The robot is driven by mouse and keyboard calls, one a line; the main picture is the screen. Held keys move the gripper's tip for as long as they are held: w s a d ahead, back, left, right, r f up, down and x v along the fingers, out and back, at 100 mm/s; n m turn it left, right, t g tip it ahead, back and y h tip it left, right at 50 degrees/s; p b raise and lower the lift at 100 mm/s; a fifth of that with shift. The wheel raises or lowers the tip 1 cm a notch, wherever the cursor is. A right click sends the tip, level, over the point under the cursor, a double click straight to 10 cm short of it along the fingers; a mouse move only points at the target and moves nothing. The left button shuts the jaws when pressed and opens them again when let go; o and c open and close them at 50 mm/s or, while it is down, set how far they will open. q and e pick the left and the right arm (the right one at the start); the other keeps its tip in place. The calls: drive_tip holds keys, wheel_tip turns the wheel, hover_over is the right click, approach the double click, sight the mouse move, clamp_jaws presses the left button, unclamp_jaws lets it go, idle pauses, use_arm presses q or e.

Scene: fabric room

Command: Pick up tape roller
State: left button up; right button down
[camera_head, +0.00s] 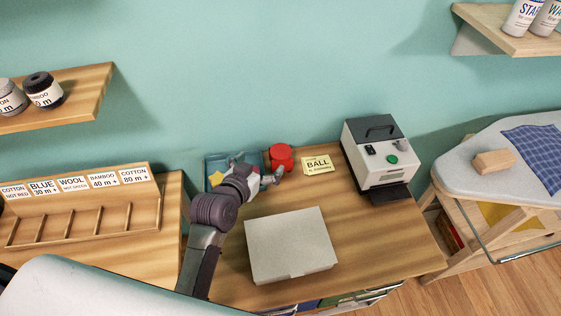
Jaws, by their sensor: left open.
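A red rounded object (281,157) stands on the wooden desk near the wall; I cannot tell for sure whether it is the tape roller. My left gripper (262,172) is open just left of and in front of the red object, over the right side of a blue tray (212,164). The arm and gripper hide much of the tray and its contents. I cannot tell whether the fingers touch anything. My right gripper is not in view.
A yellow "BALL" card (317,165) lies right of the red object. A pale grey box (290,245) sits at the front. A white-and-black machine (380,155) stands at the right. A labelled sorting rack (85,212) is at the left. The desk between box and machine is clear.

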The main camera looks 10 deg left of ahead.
use_arm(q)
wheel_tip(320, 180, down, 4)
drive_tip(key=b, duration=0.3)
drive_tip(key=p, duration=0.1)
approach(281, 150)
drive_tip(key=x, duration=0.4)
drive_tip(key=shift+w+f, duration=0.1)
drive_tip(key=shift+w, duration=0.25)
drive_tip(key=shift+w+d+f, duration=0.15)
drive_tip(key=shift+w, duration=0.3)
drive_tip(key=x, duration=0.4)
drive_tip(key=shift+f+p, duration=0.15)
drive_tip(key=shift+p, duration=0.25)
drive_tip(key=c, duration=0.9)
drive_tip(key=shift+c, duration=0.5)
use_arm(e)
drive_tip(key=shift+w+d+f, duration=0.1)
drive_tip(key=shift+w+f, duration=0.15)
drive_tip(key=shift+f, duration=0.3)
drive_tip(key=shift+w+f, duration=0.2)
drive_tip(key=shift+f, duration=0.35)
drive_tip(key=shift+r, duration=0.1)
